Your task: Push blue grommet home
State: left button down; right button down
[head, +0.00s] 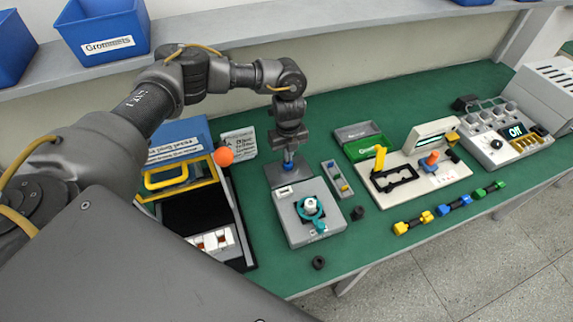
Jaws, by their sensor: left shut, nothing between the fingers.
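My left gripper (289,152) points straight down over the dark back part of a grey fixture (301,231). Its fingers are shut with nothing between them. A small blue piece, which looks like the blue grommet (288,165), shows right at the fingertips, partly hidden by them. I cannot tell whether the fingertips touch it or how deep it sits. A teal clamp with a pale centre (311,206) sits on top of the fixture in front of the gripper. My right gripper is not in view.
A case with a yellow handle (165,177) and an orange ball (223,156) are left. A small grey tray (338,179), a dark ring (319,263) and a beige tester (425,172) lie around the fixture. Coloured connectors (455,204) line the front edge. Green mat (375,243) is free in front.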

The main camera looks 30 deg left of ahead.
pick_arm(q)
jog(key=shift+f+b, duration=0.4)
jog(key=shift+f, duration=0.2)
dwell(0.5)
jog(key=shift+f+b, duration=0.4)
jog(key=shift+f, duration=0.25)
jog(key=shift+r, duration=0.1)
jog(key=shift+r+p, duration=0.75)
jog(key=shift+r, duration=0.05)
notch_tip(320, 180, up, 5)
jog(key=p, duration=0.4)
jog(key=shift+r+p, duration=0.2)
jog(key=shift+p, duration=0.1)
